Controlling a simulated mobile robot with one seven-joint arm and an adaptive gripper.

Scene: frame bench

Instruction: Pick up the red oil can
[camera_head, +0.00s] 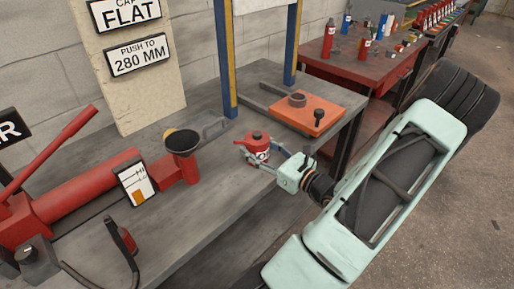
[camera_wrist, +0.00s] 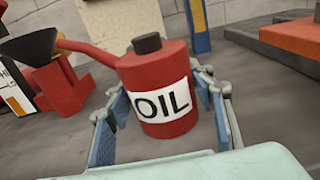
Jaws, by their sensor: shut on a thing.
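The red oil can (camera_head: 256,148) is near the front edge of the grey bench in the head view. In the wrist view the oil can (camera_wrist: 157,75) is upright, with a black cap, a white OIL label and a red spout pointing left. My gripper (camera_head: 268,160) reaches in from the right and is shut on the can. In the wrist view the gripper's fingers (camera_wrist: 166,103) stand on both sides of the can body. I cannot tell whether the can's base touches the bench.
A red jack (camera_head: 85,195) with a black funnel (camera_head: 182,142) stands left of the can. Blue and yellow posts (camera_head: 226,60) rise behind it. An orange plate (camera_head: 306,114) lies on the bench to the right. A red table (camera_head: 365,70) with bottles is farther back.

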